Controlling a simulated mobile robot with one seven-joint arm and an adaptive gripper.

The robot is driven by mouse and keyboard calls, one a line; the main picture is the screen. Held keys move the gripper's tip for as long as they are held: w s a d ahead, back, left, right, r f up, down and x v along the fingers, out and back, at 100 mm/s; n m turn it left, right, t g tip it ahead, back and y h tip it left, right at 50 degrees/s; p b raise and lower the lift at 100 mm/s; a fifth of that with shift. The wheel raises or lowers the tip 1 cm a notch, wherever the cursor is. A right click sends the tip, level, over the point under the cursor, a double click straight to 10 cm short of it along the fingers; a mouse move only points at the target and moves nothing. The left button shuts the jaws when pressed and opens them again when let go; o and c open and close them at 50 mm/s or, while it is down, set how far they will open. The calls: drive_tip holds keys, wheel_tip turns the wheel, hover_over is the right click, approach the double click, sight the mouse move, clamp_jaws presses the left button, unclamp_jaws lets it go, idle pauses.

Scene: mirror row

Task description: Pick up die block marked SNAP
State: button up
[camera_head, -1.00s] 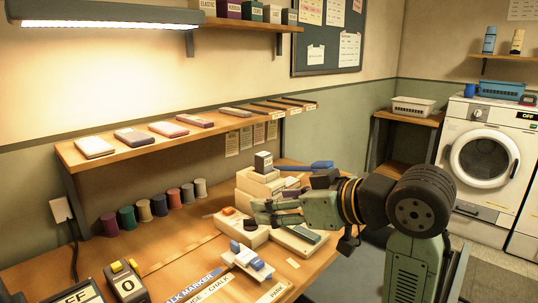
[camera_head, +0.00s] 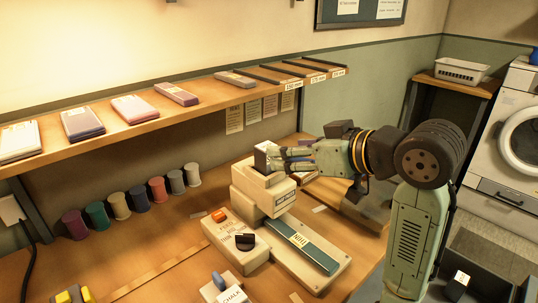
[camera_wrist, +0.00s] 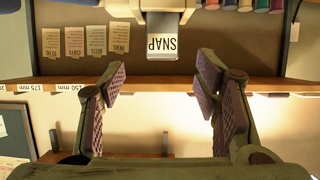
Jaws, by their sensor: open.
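The die block marked SNAP (camera_head: 263,157) is a dark grey block with a pale label, standing on top of a cream machine (camera_head: 262,189) on the bench. In the wrist view the SNAP block (camera_wrist: 170,42) shows upside down, its label facing me. My gripper (camera_head: 281,158) is open, beside the block at its right in the head view. In the wrist view my gripper (camera_wrist: 162,76) has its fingers spread to either side, with the block lined up between them just beyond the tips. No touch shows. The block's far side is hidden.
A wooden shelf (camera_head: 193,104) with several flat cases runs above the bench behind the block. Several thread spools (camera_head: 118,206) stand at the back left. A cream control box with an orange switch (camera_head: 219,215) and a long-based device (camera_head: 313,248) stand in front.

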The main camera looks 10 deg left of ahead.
sight(267, 145)
drive_tip(key=p+x, duration=0.1)
drive_tip(key=x, duration=0.2)
drive_tip(key=p+x, duration=0.1)
drive_tip(key=x, duration=0.3)
drive_tip(key=shift+s+a+r, duration=0.1)
drive_tip(key=shift+a+r, duration=0.1)
drive_tip(key=shift+a, duration=0.05)
drive_tip(key=shift+w+a+f, duration=0.25)
drive_tip(key=shift+w+a, duration=0.05)
drive_tip(key=shift+a, duration=0.05)
drive_tip(key=shift+c, duration=0.6)
clamp_jaws()
